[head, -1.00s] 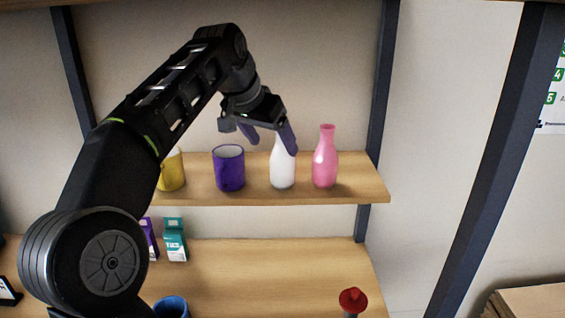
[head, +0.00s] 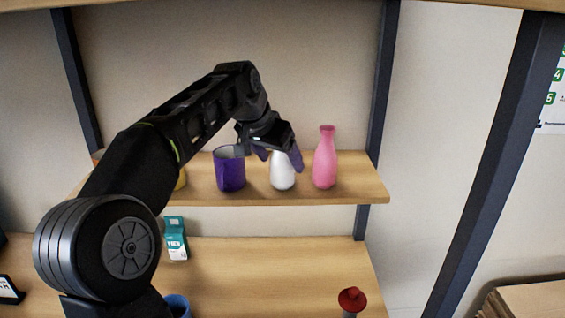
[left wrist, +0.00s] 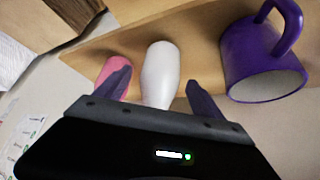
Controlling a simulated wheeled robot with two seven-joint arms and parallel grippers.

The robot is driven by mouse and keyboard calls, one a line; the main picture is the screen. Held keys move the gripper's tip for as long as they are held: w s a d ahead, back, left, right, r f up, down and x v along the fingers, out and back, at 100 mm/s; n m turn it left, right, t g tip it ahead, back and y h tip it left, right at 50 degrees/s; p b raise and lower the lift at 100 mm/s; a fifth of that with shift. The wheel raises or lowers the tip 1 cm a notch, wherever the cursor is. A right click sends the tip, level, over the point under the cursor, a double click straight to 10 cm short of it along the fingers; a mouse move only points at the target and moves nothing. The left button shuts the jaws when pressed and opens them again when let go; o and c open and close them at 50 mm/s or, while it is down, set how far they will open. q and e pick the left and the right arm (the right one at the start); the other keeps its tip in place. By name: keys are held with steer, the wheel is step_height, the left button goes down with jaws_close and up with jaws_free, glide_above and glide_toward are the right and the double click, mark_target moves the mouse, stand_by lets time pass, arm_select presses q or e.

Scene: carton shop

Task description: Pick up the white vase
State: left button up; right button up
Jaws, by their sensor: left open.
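The white vase (head: 283,176) stands upright on the upper shelf, between the purple mug and the pink vase. Its neck is hidden in the head view behind my left gripper (head: 279,158). My left gripper is open, with one finger on each side of the vase's upper part. In the left wrist view the white vase (left wrist: 160,75) shows between the two spread fingers of my left gripper (left wrist: 160,92). I cannot tell whether a finger touches it. My right gripper is not in view.
The pink vase (head: 325,160) stands close on the right and the purple mug (head: 230,170) close on the left. A yellow mug (head: 181,179) is mostly behind my arm. The lower shelf (head: 270,275) holds a teal box (head: 175,240), a blue item (head: 178,304) and a red-topped item (head: 352,299).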

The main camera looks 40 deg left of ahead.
arm_select(q)
steer(key=shift+w+f, duration=0.35)
steer(key=shift+f, duration=0.25)
steer(key=shift+c, duration=0.3)
steer(key=c, duration=1.6)
steer(key=shift+r, duration=0.15)
